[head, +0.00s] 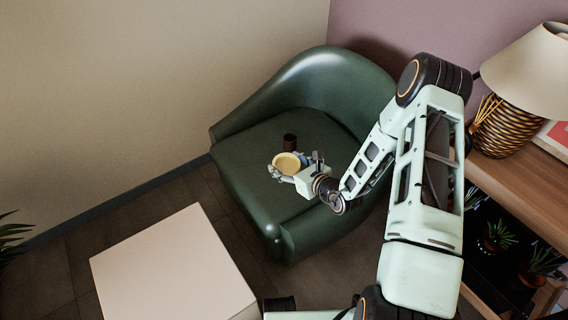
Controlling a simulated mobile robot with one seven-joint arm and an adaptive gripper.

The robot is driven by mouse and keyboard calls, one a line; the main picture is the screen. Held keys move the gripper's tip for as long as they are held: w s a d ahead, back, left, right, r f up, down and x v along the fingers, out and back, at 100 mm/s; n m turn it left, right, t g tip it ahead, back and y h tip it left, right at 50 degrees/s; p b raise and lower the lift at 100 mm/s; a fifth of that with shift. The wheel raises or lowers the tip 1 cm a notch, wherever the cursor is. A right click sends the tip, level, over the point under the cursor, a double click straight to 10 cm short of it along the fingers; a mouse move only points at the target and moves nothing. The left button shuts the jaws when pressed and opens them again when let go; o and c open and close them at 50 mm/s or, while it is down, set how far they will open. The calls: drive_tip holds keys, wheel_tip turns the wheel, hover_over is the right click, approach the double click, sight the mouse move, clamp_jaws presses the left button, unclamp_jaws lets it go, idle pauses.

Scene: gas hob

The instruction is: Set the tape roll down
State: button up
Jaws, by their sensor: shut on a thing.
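A round pale-yellow thing (286,163), which looks like the tape roll, shows at the fingers of my gripper (294,167). The gripper is shut on it, and its broad round face is turned up toward the camera. Both are over the seat of the dark green armchair (246,150). I cannot tell whether the roll touches the seat or is held above it. The gripper body hides part of the seat and the roll's near side.
A small dark brown cup-like thing (290,142) stands on the seat just behind the roll. A small blue thing (304,158) shows beside the roll, partly hidden. The seat's left part is clear. A pale box-like table (170,265) stands front left; a wooden shelf with a lamp (505,125) is at right.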

drive_tip(key=f, duration=0.1)
drive_tip(key=b, duration=0.5)
hover_over(282, 163)
drive_tip(key=f, duration=0.9)
drive_tip(key=shift+s+f, duration=0.35)
drive_tip(key=shift+w+f, duration=0.1)
drive_tip(key=shift+f, duration=0.05)
drive_tip(key=shift+w+f+b, duration=0.15)
drive_tip(key=shift+f+b, duration=0.85)
drive_tip(key=shift+f, duration=0.6)
drive_tip(key=shift+f, duration=0.1)
drive_tip(key=o, duration=1.2)
drive_tip(key=shift+c, duration=0.2)
